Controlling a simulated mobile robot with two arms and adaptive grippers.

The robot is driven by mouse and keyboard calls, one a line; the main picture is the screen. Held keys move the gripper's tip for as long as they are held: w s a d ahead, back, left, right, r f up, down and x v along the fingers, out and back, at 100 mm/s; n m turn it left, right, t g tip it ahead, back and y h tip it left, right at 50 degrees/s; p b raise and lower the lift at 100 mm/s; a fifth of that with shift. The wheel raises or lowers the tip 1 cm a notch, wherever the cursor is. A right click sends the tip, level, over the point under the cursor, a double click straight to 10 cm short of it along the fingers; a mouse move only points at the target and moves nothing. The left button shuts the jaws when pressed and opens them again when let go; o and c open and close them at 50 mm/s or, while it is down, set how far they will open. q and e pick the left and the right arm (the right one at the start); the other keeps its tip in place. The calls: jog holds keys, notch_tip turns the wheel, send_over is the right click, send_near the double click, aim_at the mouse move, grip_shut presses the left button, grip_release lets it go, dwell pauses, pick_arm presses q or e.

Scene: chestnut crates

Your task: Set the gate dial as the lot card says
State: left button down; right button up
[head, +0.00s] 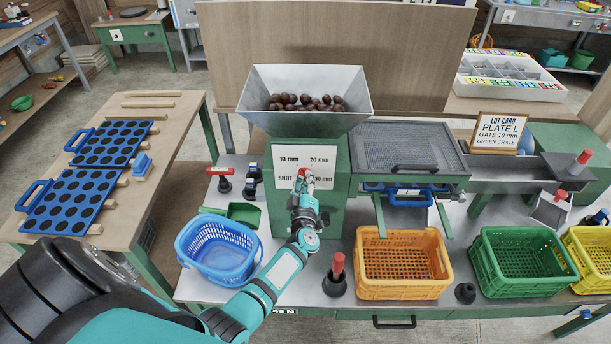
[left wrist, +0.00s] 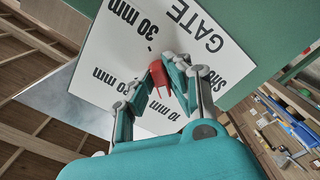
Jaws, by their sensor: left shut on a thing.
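The gate dial plate (head: 284,158) is a white panel on the green hopper stand, marked 10 mm and 20 mm at top, SHUT at left and 30 mm below. It also shows tilted in the left wrist view (left wrist: 119,50). My left gripper (head: 303,184) is shut on the red dial knob (left wrist: 157,72) in front of the plate. The fingers partly hide the knob, and I cannot tell which mark it points to. The lot card (head: 499,131) stands at the right and reads PLATE L, GATE 10 mm, GREEN CRATE. My right gripper is not in view.
The hopper (head: 306,118) above holds brown chestnuts. A blue basket (head: 218,248), an orange crate (head: 404,291), a green crate (head: 523,290) and a yellow crate (head: 592,290) stand along the bench. A red-handled black tool (head: 337,279) stands right of my forearm.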

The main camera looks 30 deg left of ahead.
pick_arm(q)
jog(key=shift+a+r+m+p, duration=0.15)
jog(key=shift+m+p, duration=0.35)
jog(key=shift+m, duration=0.7)
jog(key=shift+w, duration=0.1)
jog(key=c, duration=1.3)
grip_release()
jog(key=shift+c, duration=0.2)
jog(key=shift+f, duration=0.2)
jog(key=v, duration=1.2)
